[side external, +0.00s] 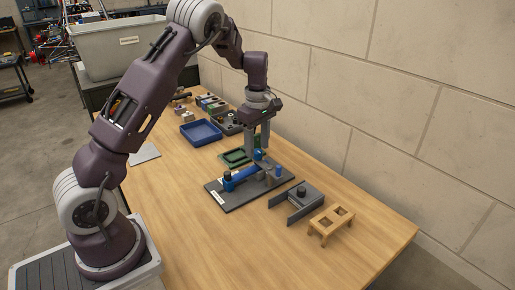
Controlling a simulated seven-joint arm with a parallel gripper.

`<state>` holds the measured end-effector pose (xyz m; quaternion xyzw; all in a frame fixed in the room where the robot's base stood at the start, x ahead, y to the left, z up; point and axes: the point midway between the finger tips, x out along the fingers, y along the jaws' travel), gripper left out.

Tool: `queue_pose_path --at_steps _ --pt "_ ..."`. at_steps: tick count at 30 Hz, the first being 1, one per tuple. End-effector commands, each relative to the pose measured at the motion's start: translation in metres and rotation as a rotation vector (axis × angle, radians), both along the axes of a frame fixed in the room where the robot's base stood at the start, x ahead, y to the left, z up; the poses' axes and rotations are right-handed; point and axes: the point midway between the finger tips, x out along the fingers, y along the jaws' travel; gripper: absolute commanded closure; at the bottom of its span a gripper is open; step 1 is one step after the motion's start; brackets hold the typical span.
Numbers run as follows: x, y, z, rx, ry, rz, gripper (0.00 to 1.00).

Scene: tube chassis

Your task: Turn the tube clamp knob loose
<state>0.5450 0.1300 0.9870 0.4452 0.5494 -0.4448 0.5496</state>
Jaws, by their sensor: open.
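The tube chassis is a dark flat board (232,203) with white labels, lying on the wooden table. A blue tube (243,174) lies along it, with a larger blue block (228,185) at its left end and small grey metal posts (278,172) at its right. A small blue part (259,155), which looks like the clamp knob, shows at the fingertips. My gripper (258,150) points straight down over the back of the board, fingers open around or just above this blue part. I cannot tell whether the fingers touch it.
Behind the board lie a green tray (234,157) and a blue tray (201,132). To the right stand a grey bracket with a black knob (301,192) and a wooden stand with holes (331,224). A stone wall borders the table's far right side. The front table area is clear.

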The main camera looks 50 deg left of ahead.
Motion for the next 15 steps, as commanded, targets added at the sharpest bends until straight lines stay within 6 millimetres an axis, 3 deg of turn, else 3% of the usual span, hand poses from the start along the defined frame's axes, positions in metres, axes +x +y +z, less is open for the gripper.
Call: queue_pose_path --at_steps 3,7,15 --pt "0.001 0.000 0.027 0.001 -0.005 -0.002 0.51" --pt "0.001 0.000 0.049 0.001 -0.005 -0.001 0.51" --pt "0.000 0.000 0.056 0.000 -0.001 -0.001 0.51"
